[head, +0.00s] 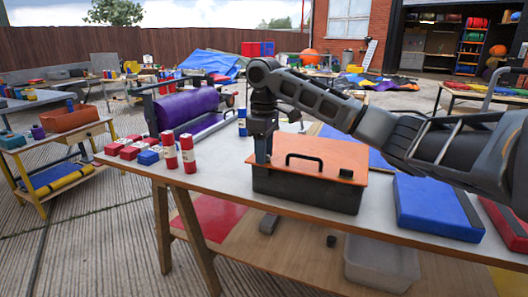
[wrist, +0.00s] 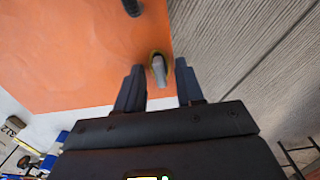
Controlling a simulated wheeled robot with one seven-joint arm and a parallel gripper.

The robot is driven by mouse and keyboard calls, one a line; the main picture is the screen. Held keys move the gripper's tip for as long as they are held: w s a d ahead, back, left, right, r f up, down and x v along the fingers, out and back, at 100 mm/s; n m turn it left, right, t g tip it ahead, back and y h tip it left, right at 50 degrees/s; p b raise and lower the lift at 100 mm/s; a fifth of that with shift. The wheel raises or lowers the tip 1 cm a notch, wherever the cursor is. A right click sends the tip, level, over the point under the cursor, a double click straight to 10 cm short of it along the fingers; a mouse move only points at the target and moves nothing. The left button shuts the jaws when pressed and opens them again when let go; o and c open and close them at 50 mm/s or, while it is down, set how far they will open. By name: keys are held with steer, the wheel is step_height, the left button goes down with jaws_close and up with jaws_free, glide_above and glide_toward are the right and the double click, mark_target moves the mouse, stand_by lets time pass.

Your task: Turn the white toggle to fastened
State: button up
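A dark box with an orange lid (head: 325,153) stands on the white-topped table, with a black handle (head: 304,157) on the lid. In the wrist view the orange lid (wrist: 70,60) shows a small whitish-grey toggle (wrist: 157,72) with a yellowish ring around its base, near the lid's edge. My gripper (head: 262,158) points down over the lid's left end. In the wrist view my gripper (wrist: 160,67) is open, one finger on each side of the toggle, with gaps visible. The toggle is hidden behind my gripper in the head view.
A blue case (head: 437,207) lies right of the box. Red-and-white cylinders (head: 187,153) and a purple roll (head: 187,110) stand to the left. A clear bin (head: 382,263) is on the lower shelf.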

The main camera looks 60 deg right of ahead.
steer(key=shift+c, duration=0.2)
jaws_close()
steer(key=shift+r+n+p, duration=0.1)
steer(key=shift+n+p, duration=0.2)
steer(key=shift+p, duration=0.1)
steer(key=n+p, duration=0.2)
steer(key=shift+a+n, duration=0.1)
steer(key=shift+n, duration=0.3)
steer(key=n+p, duration=0.3)
steer(key=n, duration=0.2)
steer(key=n+p, duration=0.1)
steer(key=n, duration=0.4)
steer(key=shift+n+p, duration=0.35)
steer(key=shift+n, duration=1.85)
